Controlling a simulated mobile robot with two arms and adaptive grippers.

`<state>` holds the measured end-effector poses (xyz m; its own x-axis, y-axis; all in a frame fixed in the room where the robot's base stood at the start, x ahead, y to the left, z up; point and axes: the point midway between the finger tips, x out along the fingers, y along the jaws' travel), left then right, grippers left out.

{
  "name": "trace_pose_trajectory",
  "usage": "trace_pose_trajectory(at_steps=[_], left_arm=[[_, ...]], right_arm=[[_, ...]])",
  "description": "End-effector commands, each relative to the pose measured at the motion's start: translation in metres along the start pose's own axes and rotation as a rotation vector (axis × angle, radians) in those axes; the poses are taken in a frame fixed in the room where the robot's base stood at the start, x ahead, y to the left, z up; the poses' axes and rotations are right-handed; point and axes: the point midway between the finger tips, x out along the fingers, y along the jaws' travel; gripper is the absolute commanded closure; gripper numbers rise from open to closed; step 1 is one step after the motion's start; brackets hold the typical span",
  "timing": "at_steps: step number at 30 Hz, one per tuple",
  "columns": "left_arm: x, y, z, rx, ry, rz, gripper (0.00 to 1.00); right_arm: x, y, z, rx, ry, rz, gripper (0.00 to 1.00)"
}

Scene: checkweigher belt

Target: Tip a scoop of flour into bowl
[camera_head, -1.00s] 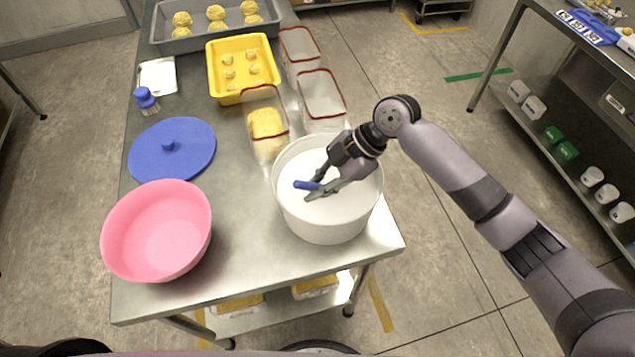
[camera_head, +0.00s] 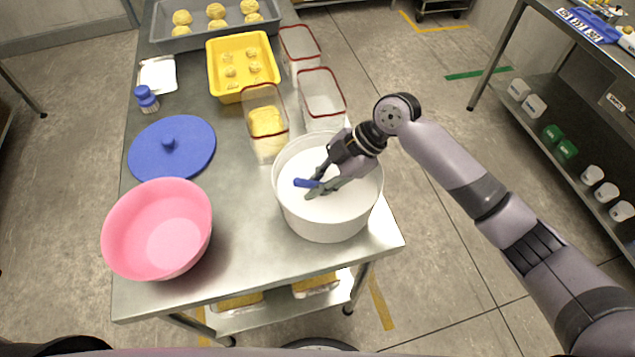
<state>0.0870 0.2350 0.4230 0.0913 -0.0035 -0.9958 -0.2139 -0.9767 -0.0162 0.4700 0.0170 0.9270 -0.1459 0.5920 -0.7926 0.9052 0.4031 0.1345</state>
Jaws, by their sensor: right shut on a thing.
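The pink bowl (camera_head: 158,229) stands empty at the front left of the steel table. The white tub (camera_head: 327,219) stands at the table's right edge, with white flour (camera_head: 338,208) inside. My right gripper (camera_head: 314,187) is over the tub's opening, shut on the blue handle of the scoop (camera_head: 304,183). The scoop's cup is not visible; only the handle shows above the flour. My left gripper is not in view.
A blue lid (camera_head: 172,148) lies behind the bowl. Bare tabletop (camera_head: 238,225) lies between bowl and tub.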

Motion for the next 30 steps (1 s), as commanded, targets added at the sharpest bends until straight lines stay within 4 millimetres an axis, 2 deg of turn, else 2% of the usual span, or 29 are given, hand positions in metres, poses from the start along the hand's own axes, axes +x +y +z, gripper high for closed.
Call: trace_pose_trajectory(at_steps=[30], left_arm=[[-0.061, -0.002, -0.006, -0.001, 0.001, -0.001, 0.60]], right_arm=[[-0.058, 0.010, -0.043, -0.001, 0.000, 0.001, 1.00]])
